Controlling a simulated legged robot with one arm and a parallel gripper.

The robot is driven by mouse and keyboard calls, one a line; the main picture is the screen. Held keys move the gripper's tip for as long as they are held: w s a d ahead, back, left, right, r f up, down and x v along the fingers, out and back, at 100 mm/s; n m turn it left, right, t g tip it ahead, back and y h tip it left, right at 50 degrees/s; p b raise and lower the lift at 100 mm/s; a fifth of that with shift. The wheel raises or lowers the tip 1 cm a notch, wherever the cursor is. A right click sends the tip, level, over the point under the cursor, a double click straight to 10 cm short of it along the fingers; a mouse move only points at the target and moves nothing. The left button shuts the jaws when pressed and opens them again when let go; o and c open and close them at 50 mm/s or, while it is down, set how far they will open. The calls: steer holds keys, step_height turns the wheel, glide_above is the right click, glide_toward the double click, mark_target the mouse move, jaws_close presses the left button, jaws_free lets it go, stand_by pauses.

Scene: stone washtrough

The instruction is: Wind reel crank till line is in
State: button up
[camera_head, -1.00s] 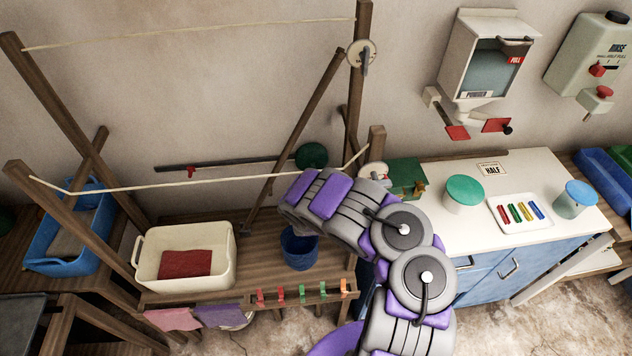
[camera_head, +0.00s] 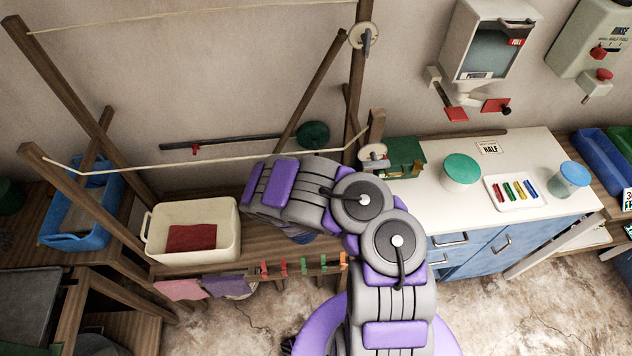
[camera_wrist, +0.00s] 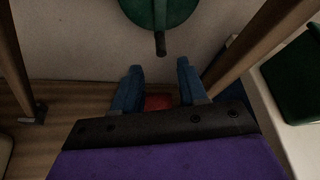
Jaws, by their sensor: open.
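A green disc (camera_head: 313,135) sits at the right end of a dark bar on the wall. In the wrist view, the green disc (camera_wrist: 158,10) is at the top edge, with a dark handle (camera_wrist: 160,42) pointing down. The head view hides my gripper behind my arm.
A cream basin (camera_head: 215,250) with a red cloth stands on the wooden bench. Several clips (camera_head: 283,268) hang along its front. Wooden posts flank my gripper. A white counter (camera_head: 440,210) with a green box (camera_head: 405,158) is right. A red patch (camera_wrist: 158,102) shows between my fingers.

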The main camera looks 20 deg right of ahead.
steer(key=p+v, duration=0.3)
steer(key=v, duration=0.5)
steer(key=shift+s, duration=0.2)
steer(key=shift+a, duration=0.1)
